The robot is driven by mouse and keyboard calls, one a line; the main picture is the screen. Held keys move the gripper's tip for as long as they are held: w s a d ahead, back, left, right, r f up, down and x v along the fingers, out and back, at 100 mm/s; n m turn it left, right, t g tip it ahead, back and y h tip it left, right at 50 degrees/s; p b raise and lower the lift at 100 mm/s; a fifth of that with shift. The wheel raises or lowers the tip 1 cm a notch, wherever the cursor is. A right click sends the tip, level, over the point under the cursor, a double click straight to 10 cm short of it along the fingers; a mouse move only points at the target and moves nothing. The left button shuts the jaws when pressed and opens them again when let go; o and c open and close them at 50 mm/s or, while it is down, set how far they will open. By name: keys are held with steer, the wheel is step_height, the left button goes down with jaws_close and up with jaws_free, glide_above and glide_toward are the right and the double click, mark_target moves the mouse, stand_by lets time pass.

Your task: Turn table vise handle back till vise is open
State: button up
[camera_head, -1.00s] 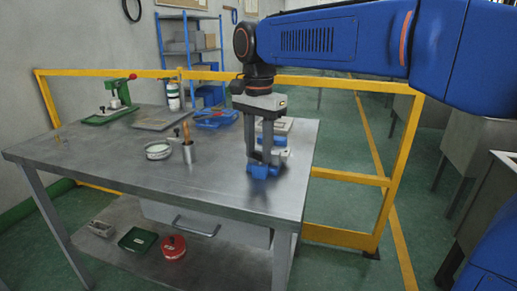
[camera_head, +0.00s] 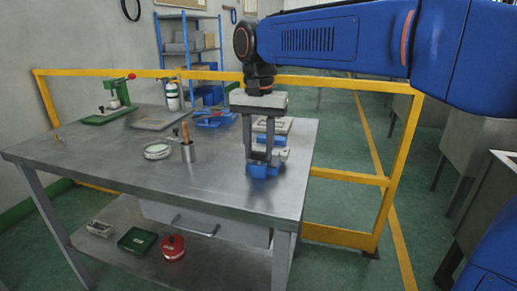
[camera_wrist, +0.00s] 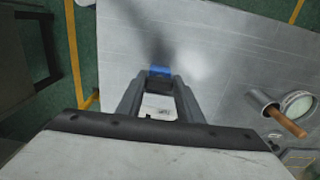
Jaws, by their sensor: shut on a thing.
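The small blue table vise (camera_head: 264,171) sits on the steel table near its right edge. Another blue part with a pale block (camera_head: 281,141) shows just behind my fingers. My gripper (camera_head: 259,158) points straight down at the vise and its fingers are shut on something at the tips. I take this to be the vise handle, but the fingers hide it. In the wrist view a blue piece of the vise (camera_wrist: 160,70) shows past the fingertips, with a dark part between them. How far the vise jaws are apart cannot be seen.
The steel table (camera_head: 215,190) also bears a metal cup (camera_head: 188,152) with a wooden-handled tool, a round dish (camera_head: 157,151), a blue tray (camera_head: 212,118) and a green press (camera_head: 112,105). A yellow rail (camera_head: 340,235) runs beside and behind the table. The table's front middle is clear.

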mark_target(259, 153)
steer(key=o, duration=1.1)
steer(key=shift+c, duration=0.2)
step_height(259, 153, up, 18)
steer(key=shift+f, duration=0.25)
steer(key=shift+d, duration=0.1)
steer(key=s+d+f+n+t, duration=0.2)
steer(key=s+d+f, duration=0.6)
steer(key=d+f, duration=0.55)
steer(key=s+d+f+t, duration=0.1)
steer(key=s+d+f, duration=0.2)
steer(key=f, duration=0.4)
steer(key=s+d+f+n+t, duration=0.1)
steer(key=s+d+f, duration=0.2)
steer(key=s+f, duration=0.3)
steer(key=s+d+f+n, duration=0.1)
steer(key=s+d+f, duration=0.3)
steer(key=f, duration=0.4)
steer(key=shift+s+f+t, duration=0.25)
steer(key=shift+f+t, duration=0.15)
